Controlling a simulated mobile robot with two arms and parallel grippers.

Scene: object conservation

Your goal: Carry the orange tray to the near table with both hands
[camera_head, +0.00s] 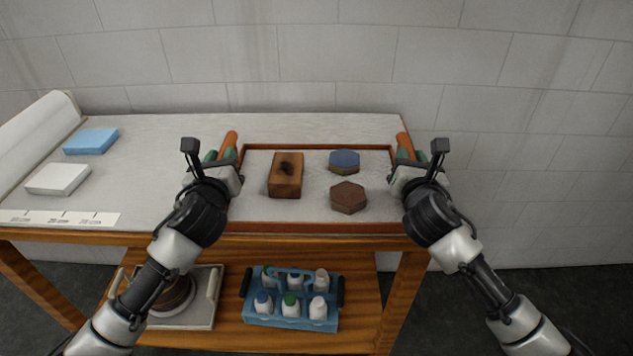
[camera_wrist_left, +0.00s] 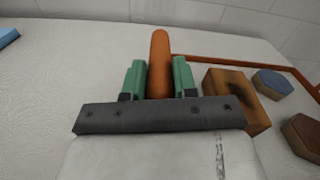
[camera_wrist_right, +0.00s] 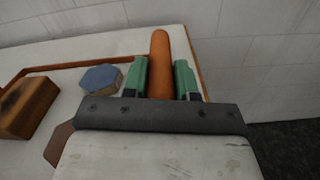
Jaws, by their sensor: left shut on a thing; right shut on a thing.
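The orange tray (camera_head: 320,227) sits on the padded table top, with an orange rim and a pale floor. In it are a brown wooden block (camera_head: 286,176) with a dark mark, a blue-topped hexagonal piece (camera_head: 344,161) and a brown hexagonal piece (camera_head: 348,197). My left gripper (camera_head: 224,158) is shut on the tray's left handle (camera_wrist_left: 160,62), which stands between its green fingers in the left wrist view. My right gripper (camera_head: 404,158) is shut on the right handle (camera_wrist_right: 160,62), seen likewise in the right wrist view.
A light blue block (camera_head: 91,141), a white block (camera_head: 58,179) and a white roll (camera_head: 38,132) lie at the left of the table. The lower shelf holds a blue bottle carrier (camera_head: 291,299) and a pale tray (camera_head: 207,318). A wall stands behind.

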